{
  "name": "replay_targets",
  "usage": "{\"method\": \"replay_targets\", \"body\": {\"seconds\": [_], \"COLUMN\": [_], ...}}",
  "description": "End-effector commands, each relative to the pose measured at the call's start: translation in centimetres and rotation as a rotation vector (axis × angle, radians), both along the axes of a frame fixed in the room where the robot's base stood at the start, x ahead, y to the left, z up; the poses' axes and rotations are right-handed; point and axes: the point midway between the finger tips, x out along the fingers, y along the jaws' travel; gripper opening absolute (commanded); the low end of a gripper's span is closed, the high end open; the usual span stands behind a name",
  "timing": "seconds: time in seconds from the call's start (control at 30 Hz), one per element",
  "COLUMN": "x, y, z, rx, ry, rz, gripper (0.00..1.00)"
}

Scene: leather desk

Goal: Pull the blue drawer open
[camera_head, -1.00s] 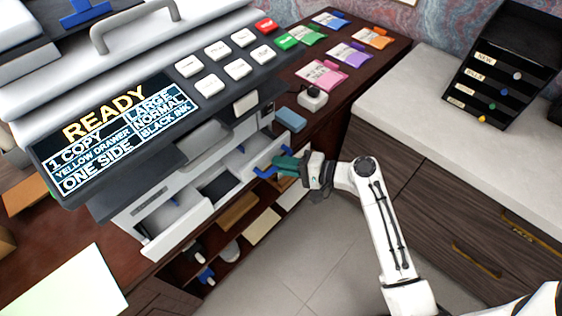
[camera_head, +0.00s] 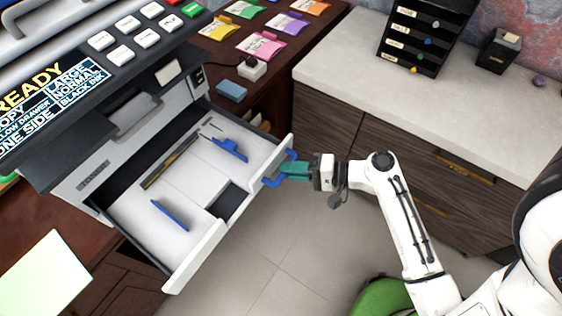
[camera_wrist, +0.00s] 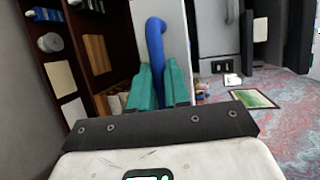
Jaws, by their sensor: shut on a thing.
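The blue drawer's tray (camera_head: 128,205) is white inside with blue guides, and it stands well out from the printer (camera_head: 115,128) in the head view. Its blue handle (camera_head: 270,181) is at the right end of the white front. My gripper (camera_head: 284,172) is shut on this handle with its green fingers. In the wrist view the blue handle (camera_wrist: 154,40) runs down between the green fingers (camera_wrist: 160,88).
A pale counter (camera_head: 345,60) with brown cabinet fronts stands at the right, with a black organiser (camera_head: 415,45) on it. Coloured packets (camera_head: 260,45) and a blue block (camera_head: 231,90) lie on the desk. Grey floor tiles below the drawer are clear. A green seat (camera_head: 383,298) is at the bottom.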

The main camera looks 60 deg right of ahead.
Motion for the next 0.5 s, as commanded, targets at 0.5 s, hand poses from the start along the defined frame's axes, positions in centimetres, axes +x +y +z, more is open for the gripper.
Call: {"method": "replay_targets", "body": {"seconds": [0.5], "x": [-0.45], "y": [-0.07], "z": [-0.08], "rx": [-0.001], "ry": [0.002], "rz": [-0.002], "gripper": [0.24]}}
